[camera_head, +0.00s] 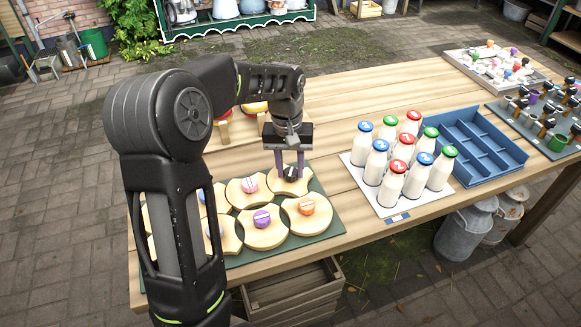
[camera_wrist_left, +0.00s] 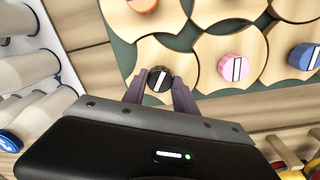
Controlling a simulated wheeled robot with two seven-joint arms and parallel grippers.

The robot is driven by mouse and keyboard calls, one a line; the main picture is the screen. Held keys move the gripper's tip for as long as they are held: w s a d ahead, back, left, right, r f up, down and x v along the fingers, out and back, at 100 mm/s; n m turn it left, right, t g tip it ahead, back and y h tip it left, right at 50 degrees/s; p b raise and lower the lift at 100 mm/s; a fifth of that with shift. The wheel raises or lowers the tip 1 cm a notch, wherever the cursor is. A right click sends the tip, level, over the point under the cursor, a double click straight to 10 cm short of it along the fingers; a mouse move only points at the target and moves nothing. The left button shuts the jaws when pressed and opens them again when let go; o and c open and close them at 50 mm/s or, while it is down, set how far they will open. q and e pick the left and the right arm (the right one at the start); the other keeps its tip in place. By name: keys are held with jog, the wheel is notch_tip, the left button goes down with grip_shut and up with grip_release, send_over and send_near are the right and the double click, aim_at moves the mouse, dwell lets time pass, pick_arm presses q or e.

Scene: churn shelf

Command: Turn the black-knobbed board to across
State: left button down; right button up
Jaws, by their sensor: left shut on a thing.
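The black-knobbed board (camera_head: 285,187) is a pale wooden disc with scooped sides at the back right corner of the green base (camera_head: 325,215). Its black knob (camera_wrist_left: 158,80) has a white line, slightly slanted from upright in the wrist view. My left gripper (camera_head: 290,174) reaches down from above and is shut on the black knob, one finger on each side, as the wrist view also shows (camera_wrist_left: 159,92). The fingers partly hide the knob in the head view. My right gripper is not in view.
Neighbouring boards carry pink (camera_head: 249,184), purple (camera_head: 262,218) and orange (camera_head: 307,206) knobs. My left arm hides some boards at left. Milk bottles (camera_head: 391,184) with coloured caps and a blue crate (camera_head: 470,148) stand to the right.

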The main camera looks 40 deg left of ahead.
aim_at(289, 172)
pick_arm(q)
jog(key=n, duration=0.6)
jog(key=shift+n, duration=0.3)
dwell(0.4)
jog(key=c, duration=1)
grip_release()
jog(key=shift+o, duration=0.2)
jog(key=shift+s+r, duration=0.15)
jog(key=shift+r, duration=3.75)
